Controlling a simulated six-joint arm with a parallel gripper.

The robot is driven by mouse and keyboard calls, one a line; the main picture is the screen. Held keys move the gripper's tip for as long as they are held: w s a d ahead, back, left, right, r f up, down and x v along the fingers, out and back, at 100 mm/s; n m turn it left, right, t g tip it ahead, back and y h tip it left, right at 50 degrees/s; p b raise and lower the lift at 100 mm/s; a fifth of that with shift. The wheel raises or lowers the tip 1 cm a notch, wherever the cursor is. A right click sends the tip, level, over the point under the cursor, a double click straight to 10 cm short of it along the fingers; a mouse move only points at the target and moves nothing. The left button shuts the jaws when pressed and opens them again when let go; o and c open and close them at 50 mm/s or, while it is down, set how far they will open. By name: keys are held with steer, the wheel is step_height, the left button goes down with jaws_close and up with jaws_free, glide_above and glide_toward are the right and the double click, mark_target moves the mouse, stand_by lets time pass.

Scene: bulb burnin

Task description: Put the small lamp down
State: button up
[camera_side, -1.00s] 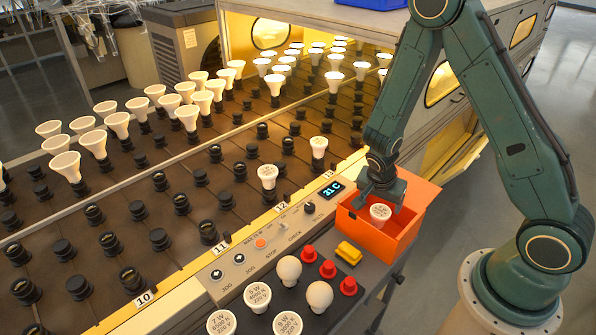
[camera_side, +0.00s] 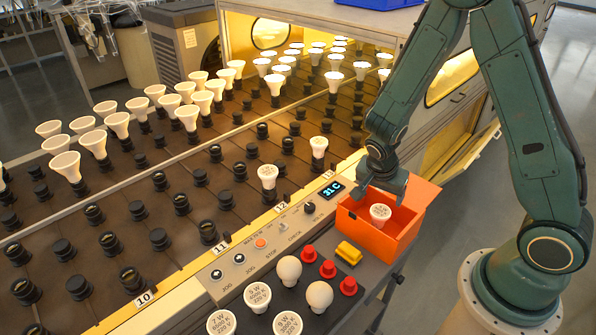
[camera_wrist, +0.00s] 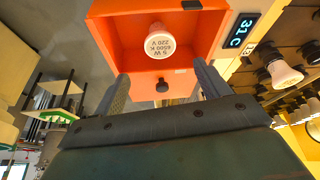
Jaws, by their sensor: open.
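The small lamp (camera_side: 380,212) is white, with printed text on its round face, and lies inside the orange box (camera_side: 408,236). In the wrist view the lamp (camera_wrist: 160,41) rests within the box's red-orange walls (camera_wrist: 105,50), its text facing the camera. My gripper (camera_side: 382,184) is above the rear of the box, apart from the lamp. In the wrist view its two fingers (camera_wrist: 160,73) are spread, with no lamp between them. A small dark round thing (camera_wrist: 162,86) shows between the fingers; I cannot tell what it is.
The conveyor (camera_side: 215,185) with rows of black sockets and white lamps runs beside the box.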

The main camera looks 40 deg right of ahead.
steer(key=s+a+r+n+t+y, duration=0.1)
steer(key=s+a+r+n, duration=0.15)
steer(key=r, duration=0.45)
steer(key=s+a+r+n+t+y, duration=0.15)
steer(key=r+n, duration=0.25)
steer(key=r, duration=0.4)
steer(key=s+a+r+n+t+y, duration=0.1)
steer(key=s+a+r+n, duration=0.25)
steer(key=r, duration=0.35)
steer(key=s+a+r+n+t+y, duration=0.1)
steer(key=s+a+r+n, duration=0.1)
steer(key=s+r+n, duration=0.3)
steer(key=shift+s+n, duration=0.4)
steer(key=shift+s, duration=0.75)
steer(key=shift+c, duration=0.2)
